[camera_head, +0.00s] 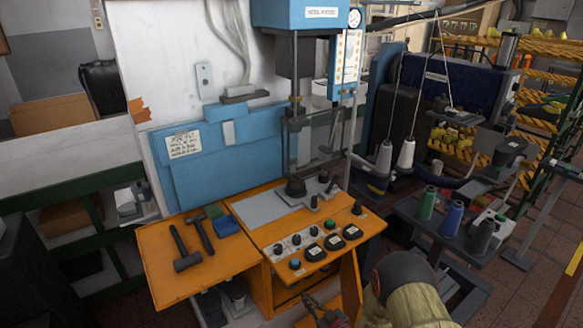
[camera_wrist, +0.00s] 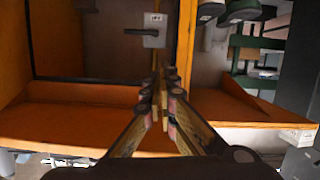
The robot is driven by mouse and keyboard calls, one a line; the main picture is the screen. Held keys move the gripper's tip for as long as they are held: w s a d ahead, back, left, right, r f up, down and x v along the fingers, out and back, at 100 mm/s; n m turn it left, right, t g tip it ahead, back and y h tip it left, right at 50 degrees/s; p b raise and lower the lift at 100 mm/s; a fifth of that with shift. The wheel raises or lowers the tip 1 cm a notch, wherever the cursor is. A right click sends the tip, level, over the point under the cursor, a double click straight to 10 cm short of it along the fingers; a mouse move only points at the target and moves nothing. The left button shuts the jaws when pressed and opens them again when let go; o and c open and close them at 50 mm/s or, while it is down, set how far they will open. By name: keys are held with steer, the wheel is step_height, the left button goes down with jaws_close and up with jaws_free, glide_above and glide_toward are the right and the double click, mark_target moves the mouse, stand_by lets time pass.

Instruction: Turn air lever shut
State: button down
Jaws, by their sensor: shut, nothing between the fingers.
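A dark lever handle (camera_wrist: 140,31) sits on a small grey plate (camera_wrist: 153,41) with a white label, at the top of the wrist view. The handle lies crosswise in that picture. It looks like the air lever, and I cannot make it out in the head view. My gripper (camera_wrist: 163,88) is shut and empty, its fingertips pointing toward the plate and apart from it in the picture. In the head view my gripper (camera_head: 322,312) is at the bottom, in front of the orange machine cabinet (camera_head: 260,290).
Orange panels (camera_wrist: 80,115) surround the lever in the wrist view. Thread spools (camera_head: 451,218) stand on a table at the right.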

steer(key=s+d+f+m+g+h, duration=0.2)
steer(key=s+d+f+g+h, duration=0.3)
steer(key=f, duration=0.7)
steer(key=s+d+r+m+g+h, duration=0.1)
steer(key=s+d+r+g+h, duration=0.15)
steer(key=s+d+r, duration=0.35)
steer(key=s+r+m, duration=0.1)
steer(key=s+r, duration=0.6)
steer(key=r, duration=0.8)
steer(key=s+d+r+m, duration=0.1)
steer(key=s+r+m, duration=0.1)
steer(key=s+r, duration=0.6)
steer(key=s+d+r+m, duration=0.1)
steer(key=s+r, duration=0.6)
steer(key=r, duration=1.5)
steer(key=shift+s+r+m, duration=0.15)
steer(key=shift+s+m, duration=0.05)
steer(key=shift+m, duration=0.1)
